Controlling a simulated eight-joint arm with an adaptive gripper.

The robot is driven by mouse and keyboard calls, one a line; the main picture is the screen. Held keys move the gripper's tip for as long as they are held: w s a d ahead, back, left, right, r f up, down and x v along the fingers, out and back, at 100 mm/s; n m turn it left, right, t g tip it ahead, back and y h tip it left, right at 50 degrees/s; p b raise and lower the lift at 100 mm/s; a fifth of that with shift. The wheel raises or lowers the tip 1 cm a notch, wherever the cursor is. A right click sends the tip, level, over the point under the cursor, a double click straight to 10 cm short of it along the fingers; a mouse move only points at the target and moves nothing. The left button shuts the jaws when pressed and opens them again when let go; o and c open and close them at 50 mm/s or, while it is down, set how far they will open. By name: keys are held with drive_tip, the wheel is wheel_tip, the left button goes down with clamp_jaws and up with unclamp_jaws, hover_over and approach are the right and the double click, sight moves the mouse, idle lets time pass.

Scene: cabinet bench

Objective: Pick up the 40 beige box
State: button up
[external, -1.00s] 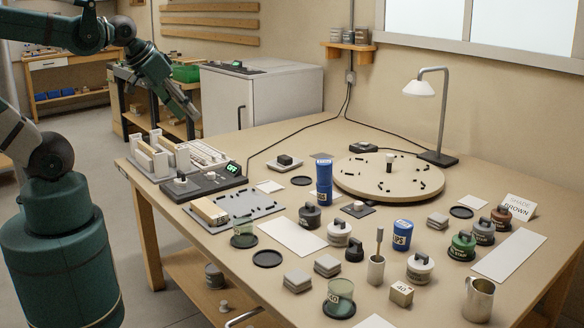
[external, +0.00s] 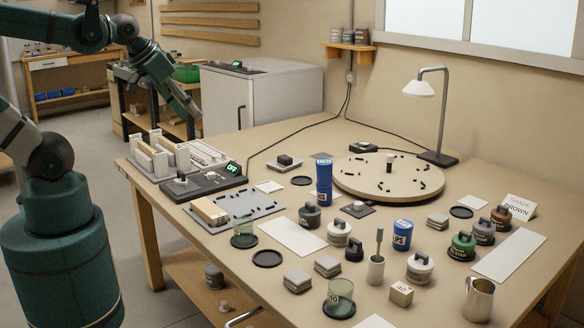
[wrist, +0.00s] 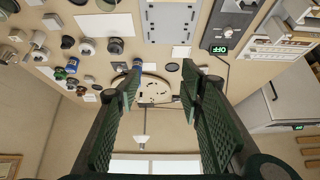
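The 40 beige box (external: 401,293) is a small pale cube with a dark "40" on it. It sits on the table near the front right in the external view, behind and left of the metal mug. My gripper (external: 190,109) is high at the table's far left end, well away from the box. In the wrist view my gripper (wrist: 162,78) has its two dark green fingers wide apart with nothing between them. That view sees the table upside down, and I cannot tell the box for sure among its small items.
The metal mug (external: 478,299), a cup with a brush (external: 376,270), a white-lidded jar (external: 420,268) and a green glass (external: 340,298) stand around the box. A turntable (external: 350,180) and lamp (external: 438,155) are at the back. Devices (external: 205,183) stand at the left.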

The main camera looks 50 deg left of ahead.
drive_tip(key=w+d+m+g+h, duration=0.1)
drive_tip(key=w+d+m+g, duration=0.4)
drive_tip(key=w+d, duration=1.45)
drive_tip(key=m+g+y, duration=0.1)
drive_tip(key=m+g, duration=0.1)
drive_tip(key=m, duration=1)
hover_over(403, 289)
drive_tip(key=f, duration=2.7)
drive_tip(key=shift+w+a+f, duration=0.2)
drive_tip(key=shift+a, duration=0.1)
drive_tip(key=shift+s+d+f+m, duration=0.2)
drive_tip(key=shift+d+f+m, duration=0.1)
drive_tip(key=shift+f, duration=1.3)
